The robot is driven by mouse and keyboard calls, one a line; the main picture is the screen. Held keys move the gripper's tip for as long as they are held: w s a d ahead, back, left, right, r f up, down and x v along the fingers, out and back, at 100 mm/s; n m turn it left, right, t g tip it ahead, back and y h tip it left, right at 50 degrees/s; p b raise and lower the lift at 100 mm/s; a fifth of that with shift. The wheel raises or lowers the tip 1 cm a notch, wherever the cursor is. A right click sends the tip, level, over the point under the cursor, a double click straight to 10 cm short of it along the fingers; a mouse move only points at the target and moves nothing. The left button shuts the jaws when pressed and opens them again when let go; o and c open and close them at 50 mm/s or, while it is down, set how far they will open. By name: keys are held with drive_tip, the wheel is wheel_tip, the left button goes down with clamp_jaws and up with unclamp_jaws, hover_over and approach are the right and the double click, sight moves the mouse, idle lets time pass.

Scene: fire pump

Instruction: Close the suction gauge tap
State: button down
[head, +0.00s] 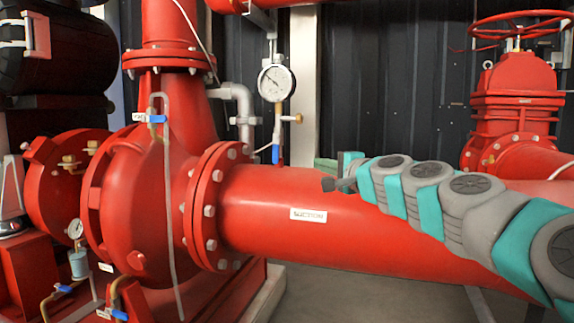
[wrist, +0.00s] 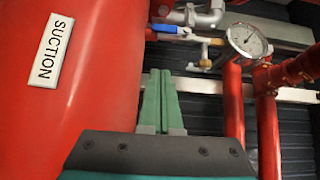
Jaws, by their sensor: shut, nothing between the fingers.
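The suction gauge (head: 276,83) has a white dial and stands on a thin upright pipe behind the red suction pipe (head: 262,200). Its tap has a blue lever (head: 275,154), which hangs down roughly in line with the thin pipe. In the wrist view the blue lever (wrist: 168,29) lies at the top, left of the gauge (wrist: 246,40) and beside brass fittings. My gripper (head: 324,167) is right of the lever in the head view, apart from it. In the wrist view its green fingers (wrist: 160,72) are together, empty, and point toward the lever.
The suction pipe, labelled SUCTION (wrist: 51,50), fills the left of the wrist view. A small brass side fitting (head: 297,118) sticks out below the gauge. A red valve with a handwheel (head: 516,30) stands at the right. Another blue lever (head: 157,119) is on the pump.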

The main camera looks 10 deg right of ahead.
drive_tip(key=shift+d+r, duration=0.1)
drive_tip(key=shift+d, duration=0.1)
drive_tip(key=shift+w, duration=0.1)
approach(276, 149)
drive_tip(key=w+d, duration=0.1)
drive_tip(key=w+d+f, duration=0.1)
drive_tip(key=w, duration=0.1)
drive_tip(key=w+d+f, duration=0.1)
drive_tip(key=shift+w+d, duration=0.1)
drive_tip(key=shift+w, duration=0.2)
drive_tip(key=shift+w+a+b, duration=0.35)
drive_tip(key=shift+w+a, duration=0.3)
drive_tip(key=shift+a, duration=0.35)
drive_tip(key=shift+w+a+r, duration=0.1)
drive_tip(key=shift+w+a, duration=0.3)
drive_tip(key=shift+a, duration=0.3)
